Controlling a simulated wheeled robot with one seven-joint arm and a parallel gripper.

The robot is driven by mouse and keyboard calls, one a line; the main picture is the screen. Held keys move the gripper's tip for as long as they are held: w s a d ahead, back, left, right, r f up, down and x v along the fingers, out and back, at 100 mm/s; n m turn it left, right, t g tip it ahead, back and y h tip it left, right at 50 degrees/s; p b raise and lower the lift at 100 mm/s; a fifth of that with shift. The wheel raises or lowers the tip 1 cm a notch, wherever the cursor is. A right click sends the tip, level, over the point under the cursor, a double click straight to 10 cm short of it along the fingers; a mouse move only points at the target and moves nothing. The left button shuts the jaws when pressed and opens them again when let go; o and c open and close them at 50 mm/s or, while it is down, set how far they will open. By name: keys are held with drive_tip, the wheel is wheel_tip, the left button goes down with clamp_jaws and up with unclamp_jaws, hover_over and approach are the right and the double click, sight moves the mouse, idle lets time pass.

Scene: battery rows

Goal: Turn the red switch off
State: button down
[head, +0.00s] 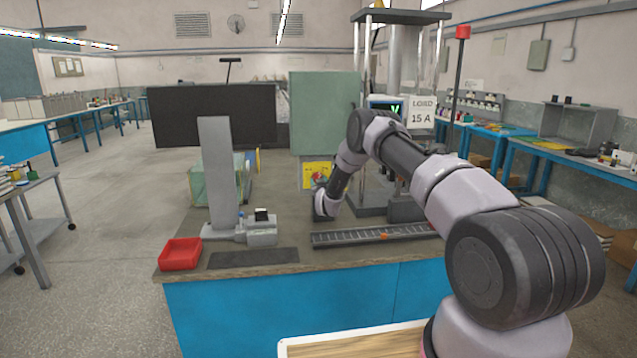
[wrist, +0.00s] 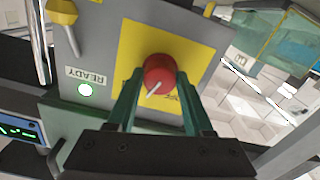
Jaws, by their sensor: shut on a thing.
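The red switch (wrist: 160,75) is a round red knob with a white pointer line, on a yellow plate (wrist: 195,55) in the wrist view. My gripper (wrist: 157,88) has its two green fingers on either side of the knob and is shut on it. The pointer line slants down and to the left in the wrist view. Lettering on the plate is partly hidden by the fingers and cannot be read.
A yellow lever (wrist: 63,15) and a lit READY lamp (wrist: 86,89) sit left of the plate. In the head view, a green panel (head: 325,110), a grey column (head: 217,170), a red tray (head: 180,254) and a LOAD 15 A sign (head: 422,112) stand on the bench.

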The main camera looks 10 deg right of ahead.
drive_tip(key=n, duration=1.3)
idle(0.5)
drive_tip(key=shift+f, duration=0.1)
drive_tip(key=shift+c, duration=1.5)
unclamp_jaws()
drive_tip(key=s, duration=1.1)
